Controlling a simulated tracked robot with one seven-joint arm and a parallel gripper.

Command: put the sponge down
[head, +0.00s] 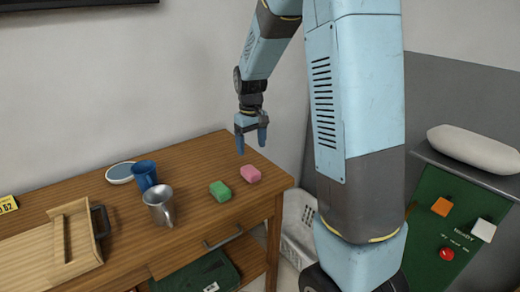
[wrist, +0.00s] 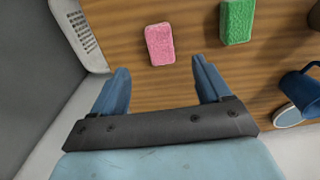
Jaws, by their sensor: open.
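A pink sponge (head: 250,174) lies on the wooden table near its right end. A green sponge (head: 220,191) lies just left of it, also on the table. My gripper (head: 251,143) is open and empty, pointing down above and behind the pink sponge in the head view. In the wrist view, the pink sponge (wrist: 160,44) lies beyond and between the spread fingertips of my gripper (wrist: 160,78), apart from them. The green sponge (wrist: 237,22) shows to its right in the wrist view. Both sponges lie flat.
A metal pitcher (head: 160,204), a blue mug (head: 145,175), a blue-rimmed dish (head: 119,173) and a wooden tray (head: 88,262) stand further left on the table. A white basket (head: 297,232) is beside the table's right end. A panel with buttons (head: 446,225) stands at the right.

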